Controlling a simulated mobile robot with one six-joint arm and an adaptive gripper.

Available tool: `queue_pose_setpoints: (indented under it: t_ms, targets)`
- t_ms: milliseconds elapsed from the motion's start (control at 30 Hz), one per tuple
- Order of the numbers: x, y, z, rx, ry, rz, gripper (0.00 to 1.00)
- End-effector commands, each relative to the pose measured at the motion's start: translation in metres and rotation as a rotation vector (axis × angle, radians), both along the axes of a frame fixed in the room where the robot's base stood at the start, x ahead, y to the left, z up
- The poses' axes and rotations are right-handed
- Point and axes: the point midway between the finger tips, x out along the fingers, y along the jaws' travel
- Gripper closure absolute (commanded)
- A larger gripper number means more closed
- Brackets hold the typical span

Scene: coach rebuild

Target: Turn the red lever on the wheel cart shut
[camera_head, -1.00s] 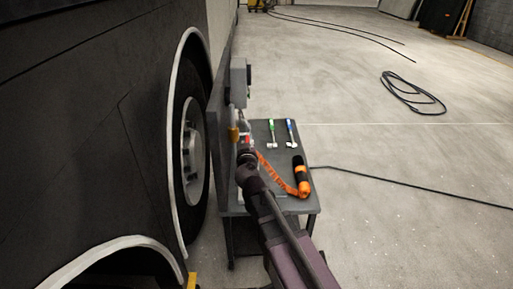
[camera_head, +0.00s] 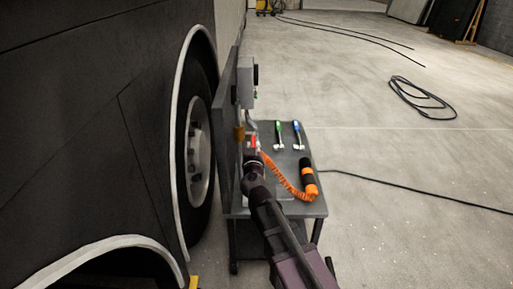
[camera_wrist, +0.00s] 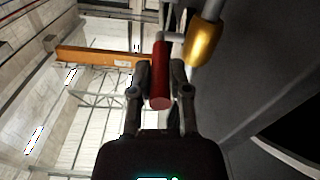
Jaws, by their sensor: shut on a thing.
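The red lever (camera_wrist: 160,78) shows in the wrist view as a red cylinder between the two fingers of my gripper (camera_wrist: 160,82). My gripper is shut on it. A grey rod joins the lever's upper end to a brass-coloured fitting (camera_wrist: 203,42) at its right. In the head view a small part of the red lever (camera_head: 253,141) shows just beyond my gripper (camera_head: 252,155). The wheel cart (camera_head: 316,208) is a dark grey table with an upright panel (camera_head: 227,140) on its left side. My arm hides part of the cart's top.
A green-handled tool (camera_head: 279,134) and a blue-handled tool (camera_head: 299,134) lie on the cart. An orange coiled hose with a black-and-orange handle (camera_head: 309,177) lies at its right. The black vehicle (camera_head: 90,120) stands close on the left. Cables (camera_head: 422,98) lie on the open floor.

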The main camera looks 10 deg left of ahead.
Motion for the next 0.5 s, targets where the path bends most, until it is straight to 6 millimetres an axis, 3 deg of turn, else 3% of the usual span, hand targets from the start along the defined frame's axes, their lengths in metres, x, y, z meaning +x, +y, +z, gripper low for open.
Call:
queue_pose_setpoints:
  t_ms: [67, 100, 200, 500]
  targets:
    - [0.0006, -0.0029, 0.0001, 0.000, 0.000, -0.010, 1.00]
    - [0.0006, -0.0027, 0.0000, 0.000, 0.000, -0.010, 0.71]
    - [0.0004, -0.0017, 0.0000, -0.001, -0.001, -0.008, 0.42]
    - [-0.0003, 0.0007, 0.0001, -0.001, -0.001, -0.002, 0.42]
